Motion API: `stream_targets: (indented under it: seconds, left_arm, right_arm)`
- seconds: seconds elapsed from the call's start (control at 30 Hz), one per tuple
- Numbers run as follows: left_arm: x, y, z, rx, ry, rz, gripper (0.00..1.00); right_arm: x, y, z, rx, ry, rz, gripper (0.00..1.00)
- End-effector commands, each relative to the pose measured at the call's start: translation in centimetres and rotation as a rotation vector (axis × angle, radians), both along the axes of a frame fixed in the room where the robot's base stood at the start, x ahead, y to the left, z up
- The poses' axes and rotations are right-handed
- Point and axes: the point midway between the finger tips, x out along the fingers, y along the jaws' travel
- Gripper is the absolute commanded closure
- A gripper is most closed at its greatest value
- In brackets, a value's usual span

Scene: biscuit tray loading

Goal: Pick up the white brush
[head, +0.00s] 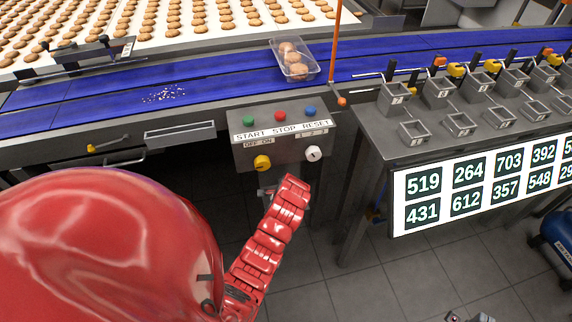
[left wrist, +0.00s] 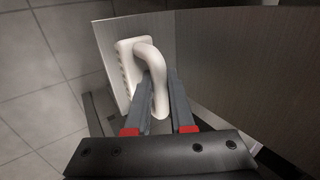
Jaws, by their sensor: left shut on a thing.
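The white brush (left wrist: 147,55) shows in the left wrist view, with a flat block and a curved handle. My left gripper (left wrist: 163,80) is shut on the handle, one finger on each side. The brush is in front of a metal panel (left wrist: 222,60); I cannot tell whether it touches it. In the head view the brush cannot be made out, and my red arm hides much of the lower left. Small grey parts at the bottom right edge there may be my right gripper; their opening cannot be judged.
A control box (head: 285,138) with buttons and knobs stands by the blue conveyor (head: 215,82). White crumbs (head: 163,94) lie on the belt. A clear tray (head: 312,70) of biscuits sits there. A metal bench (head: 440,150) with small bins is at right. Tiled floor (head: 325,285) is clear.

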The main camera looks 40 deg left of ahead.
Motion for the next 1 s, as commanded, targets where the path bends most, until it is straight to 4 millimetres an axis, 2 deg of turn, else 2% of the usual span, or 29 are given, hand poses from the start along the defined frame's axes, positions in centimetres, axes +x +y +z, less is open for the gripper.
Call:
stream_targets:
  seconds: [0.53, 0.67, 0.8, 0.87, 1.0]
  left_arm:
    - [0.0, 0.0, 0.3, 0.001, -0.002, -0.001, 1.0]
    - [0.1, 0.1, 1.3, 0.003, -0.003, 0.0, 1.0]
    - [0.2, 0.0, 4.0, 0.004, -0.008, -0.001, 1.0]
    - [-1.3, -0.7, 3.5, 0.001, 0.003, -0.001, 1.0]
    - [-4.0, -2.3, 3.7, 0.001, 0.002, -0.003, 1.0]
  right_arm:
    - [0.0, 0.0, 0.0, 0.0, 0.0, 0.0, 1.0]
    - [0.0, 0.0, 0.0, 0.0, 0.0, 0.0, 1.0]
    - [0.0, 0.0, -0.1, 0.0, 0.0, 0.0, 1.0]
    - [0.0, 0.0, -0.2, 0.0, 0.0, 0.0, 1.0]
    - [0.0, 0.0, -0.3, 0.0, 0.0, 0.0, 1.0]
